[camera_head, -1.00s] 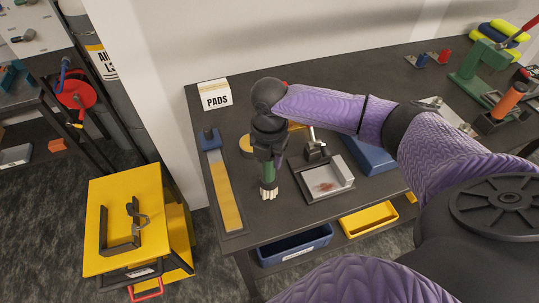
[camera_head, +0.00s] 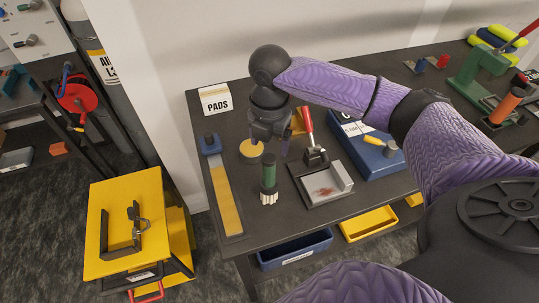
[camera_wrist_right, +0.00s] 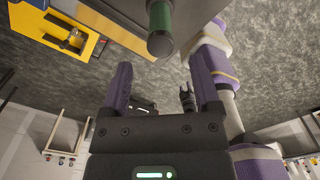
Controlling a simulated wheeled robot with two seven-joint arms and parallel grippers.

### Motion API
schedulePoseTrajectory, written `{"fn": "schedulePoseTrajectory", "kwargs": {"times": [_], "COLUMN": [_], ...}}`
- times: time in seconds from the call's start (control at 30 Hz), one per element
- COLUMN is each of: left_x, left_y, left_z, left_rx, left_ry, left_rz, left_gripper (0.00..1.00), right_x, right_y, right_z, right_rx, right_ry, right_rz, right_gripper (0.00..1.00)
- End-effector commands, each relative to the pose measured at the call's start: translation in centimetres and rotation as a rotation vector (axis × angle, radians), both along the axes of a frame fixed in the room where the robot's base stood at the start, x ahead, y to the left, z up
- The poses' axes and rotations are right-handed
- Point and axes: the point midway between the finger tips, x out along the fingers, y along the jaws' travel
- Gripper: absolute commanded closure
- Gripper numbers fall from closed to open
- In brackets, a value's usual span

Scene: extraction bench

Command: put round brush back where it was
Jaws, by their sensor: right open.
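The round brush (camera_head: 269,174), with a green handle, a dark upper end and pale bristles, stands upright on the bench, bristles down. It is left of a grey tray with a reddish stain (camera_head: 325,190). My right gripper (camera_head: 268,143) is open and empty, above and behind the brush, apart from it. In the right wrist view the brush's handle (camera_wrist_right: 160,22) shows beyond the spread fingers (camera_wrist_right: 160,75), not between them. A small dark gripper on a purple arm, apparently my left (camera_wrist_right: 187,98), shows there too; its jaws are too small to judge.
A yellow disc (camera_head: 251,149) lies behind the brush. A long yellow-topped strip (camera_head: 229,200) is at the left edge, the PADS box (camera_head: 215,99) behind it. A red-handled tool (camera_head: 308,125) rises behind the tray. A blue case (camera_head: 370,160) stands to the right.

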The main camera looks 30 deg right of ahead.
Motion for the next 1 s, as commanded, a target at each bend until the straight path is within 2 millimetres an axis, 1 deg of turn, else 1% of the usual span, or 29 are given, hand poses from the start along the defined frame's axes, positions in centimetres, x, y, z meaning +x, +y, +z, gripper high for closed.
{"fn": "schedulePoseTrajectory", "kwargs": {"times": [0.03,0.1,0.2,0.27,0.37,1.0], "left_x": [0.0,0.0,0.0,0.1,0.1,0.1], "left_y": [0.0,0.0,0.0,0.0,0.0,0.0], "left_z": [0.2,0.4,0.4,0.5,0.5,0.4], "left_rx": [0.000,0.000,0.000,0.000,0.000,0.000], "left_ry": [0.000,-0.001,-0.001,-0.001,-0.001,-0.002], "left_rz": [0.000,0.000,0.000,0.000,0.000,0.000], "left_gripper": [0.41,0.41,0.41,0.41,0.41,0.41], "right_x": [0.1,0.1,0.1,0.1,0.0,0.0], "right_y": [0.0,0.0,0.0,0.0,0.0,0.0], "right_z": [1.4,3.0,4.4,4.9,5.1,5.0], "right_rx": [0.000,0.001,0.001,0.001,0.001,0.001], "right_ry": [-0.005,-0.004,-0.002,-0.001,0.001,0.001], "right_rz": [0.000,0.001,0.001,0.000,0.000,0.000], "right_gripper": [0.20,0.20,0.20,0.20,0.20,0.20]}}
